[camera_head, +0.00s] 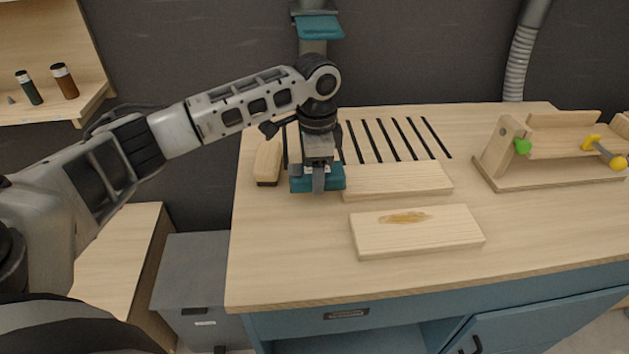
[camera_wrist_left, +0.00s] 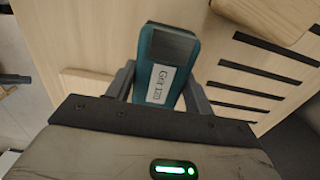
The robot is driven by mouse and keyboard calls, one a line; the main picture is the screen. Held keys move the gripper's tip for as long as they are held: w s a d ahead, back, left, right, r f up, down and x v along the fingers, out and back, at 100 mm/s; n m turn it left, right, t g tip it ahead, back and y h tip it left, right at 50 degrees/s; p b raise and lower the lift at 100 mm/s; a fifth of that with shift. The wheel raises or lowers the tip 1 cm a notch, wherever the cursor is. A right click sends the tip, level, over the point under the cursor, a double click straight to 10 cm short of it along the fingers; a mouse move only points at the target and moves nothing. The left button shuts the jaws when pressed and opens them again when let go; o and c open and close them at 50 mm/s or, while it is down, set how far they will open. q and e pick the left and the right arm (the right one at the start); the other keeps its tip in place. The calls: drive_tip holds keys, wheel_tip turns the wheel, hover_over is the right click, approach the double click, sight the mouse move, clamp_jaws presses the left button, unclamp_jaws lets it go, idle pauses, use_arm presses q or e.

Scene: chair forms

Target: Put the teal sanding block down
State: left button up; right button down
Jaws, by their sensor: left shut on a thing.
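The teal sanding block (camera_head: 334,181) is at the left part of the wooden workbench, beside the left end of a pale board. My left gripper (camera_head: 318,172) is shut on it and points down over the bench. In the left wrist view the block (camera_wrist_left: 153,88) sits between the two fingers (camera_wrist_left: 160,85), with a white "Grit 120" label and a dark grey end facing the camera. I cannot tell whether its underside touches the bench top. My right gripper is not in view.
A wooden-handled brush (camera_head: 268,160) lies just left of the gripper. Two pale boards, back (camera_head: 397,180) and front (camera_head: 415,238), lie to the right. Dark slots (camera_head: 395,140) cross the bench behind. A wooden jig (camera_head: 550,155) stands far right. The front left bench top is clear.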

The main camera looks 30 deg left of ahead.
use_arm(q)
drive_tip(key=shift+w+a+f, duration=0.1)
drive_tip(key=shift+a+f, duration=0.05)
drive_tip(key=shift+f, duration=0.1)
drive_tip(key=f, duration=0.3)
drive_tip(key=shift+w+a+f+p, duration=0.1)
drive_tip(key=shift+w+a+p, duration=0.05)
drive_tip(key=shift+a+p, duration=0.15)
drive_tip(key=shift+f, duration=0.3)
drive_tip(key=shift+f, duration=0.1)
drive_tip(key=o, duration=0.9)
drive_tip(key=shift+o, duration=0.2)
